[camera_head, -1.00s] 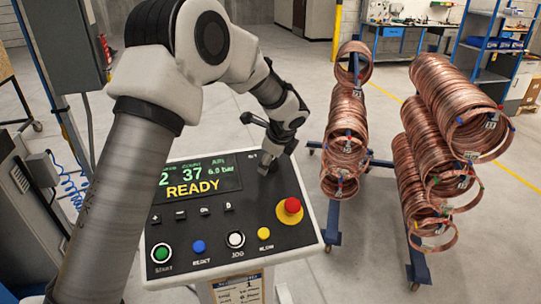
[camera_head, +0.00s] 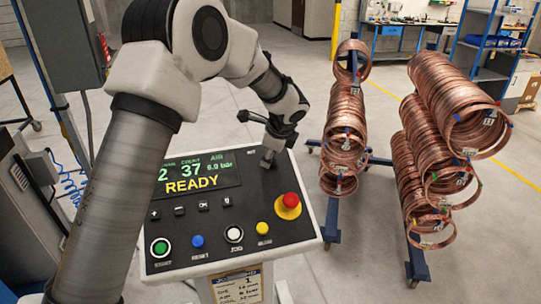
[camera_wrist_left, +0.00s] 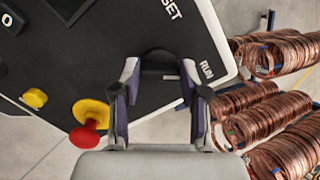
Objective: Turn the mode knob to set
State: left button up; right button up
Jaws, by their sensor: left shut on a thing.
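The mode knob (camera_wrist_left: 160,62) is a dark shape on the black panel, mostly hidden between my left fingers in the left wrist view. The white label SET (camera_wrist_left: 172,9) is above it and the label RUN (camera_wrist_left: 206,69) is to its right. My left gripper (camera_wrist_left: 160,78) is shut on the knob, one finger on each side. In the head view my left gripper (camera_head: 268,158) is at the panel's upper right corner and covers the knob. I cannot tell which label the knob points at. My right gripper is not in view.
The control panel (camera_head: 262,190) has a display (camera_head: 190,178) reading READY. A red emergency button (camera_head: 290,201) on a yellow base lies below my left gripper. A green button (camera_head: 160,247) and several others line the front. Racks of copper coils (camera_head: 345,135) stand to the right.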

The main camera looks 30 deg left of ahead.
pick_arm(q)
jog(key=n, duration=0.2)
jog(key=n+b, duration=0.1)
jog(key=n, duration=0.1)
jog(key=shift+s+f+b, duration=0.1)
jog(key=shift+f+b, duration=0.2)
jog(key=shift+f, duration=0.05)
jog(key=n+b, duration=0.1)
jog(key=n, duration=0.4)
jog(key=shift+s+f+g+h+b, duration=0.1)
jog(key=shift+g+h+b, duration=0.2)
jog(key=shift+g+b, duration=0.1)
jog(key=n+b, duration=0.1)
jog(key=n, duration=0.3)
jog(key=shift+f, duration=0.1)
jog(key=shift+n+h+b, duration=0.4)
jog(key=shift+n+b, duration=0.25)
jog(key=shift+n, duration=1.05)
jog(key=o, duration=1.1)
jog(key=shift+o, duration=0.2)
jog(key=shift+r, duration=0.25)
